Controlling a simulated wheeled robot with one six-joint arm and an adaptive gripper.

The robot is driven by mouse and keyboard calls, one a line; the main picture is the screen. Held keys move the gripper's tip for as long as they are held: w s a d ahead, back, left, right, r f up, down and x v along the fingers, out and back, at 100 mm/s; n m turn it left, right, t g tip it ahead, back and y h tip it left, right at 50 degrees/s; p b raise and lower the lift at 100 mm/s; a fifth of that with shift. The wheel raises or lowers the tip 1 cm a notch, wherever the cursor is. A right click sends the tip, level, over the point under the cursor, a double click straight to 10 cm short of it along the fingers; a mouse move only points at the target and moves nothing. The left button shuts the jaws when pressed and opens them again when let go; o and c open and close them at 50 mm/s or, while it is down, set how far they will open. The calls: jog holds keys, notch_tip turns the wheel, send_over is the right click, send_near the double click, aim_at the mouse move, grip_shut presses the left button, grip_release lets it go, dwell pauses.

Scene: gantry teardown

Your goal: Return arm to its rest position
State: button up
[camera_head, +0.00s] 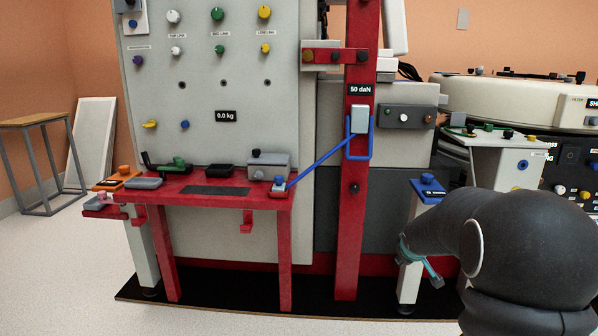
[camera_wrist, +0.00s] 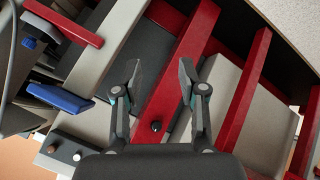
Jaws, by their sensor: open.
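My arm comes in at the lower right of the head view, black and bent. My gripper shows in the wrist view (camera_wrist: 156,85) with its two dark fingers spread apart and nothing between them. Behind the fingers is the red upright post (camera_wrist: 178,75) of the gantry, which also shows in the head view (camera_head: 352,210). In the head view the gripper end (camera_head: 420,262) is partly hidden by my arm, close to a pale table leg. I cannot tell whether it touches the leg.
A red bench (camera_head: 215,197) holding several small parts stands left of the post. A blue bar (camera_head: 320,160) slants between bench and post. A small stand with a blue top (camera_head: 430,188) is right beside my arm. A cream machine (camera_head: 510,100) stands at the right. Open floor (camera_head: 60,265) lies at left.

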jog(key=s+a+r+m+g+y+p, duration=0.1)
jog(key=s+a+r+m+g, duration=0.2)
jog(key=s, duration=0.7)
jog(key=s+a+r+m+p, duration=0.15)
jog(key=s+a, duration=0.25)
jog(key=s, duration=0.7)
jog(key=s+a+r+m+g+y+p, duration=0.1)
jog(key=s+a+r+g+p, duration=0.2)
jog(key=s, duration=0.7)
jog(key=s+a+r+t+p, duration=0.2)
jog(key=s+a+r+t, duration=0.1)
jog(key=s+r, duration=0.5)
jog(key=shift+s+a+r+y, duration=0.15)
jog(key=shift+s+a+y, duration=0.2)
jog(key=shift+a, duration=0.4)
jog(key=shift+n, duration=0.25)
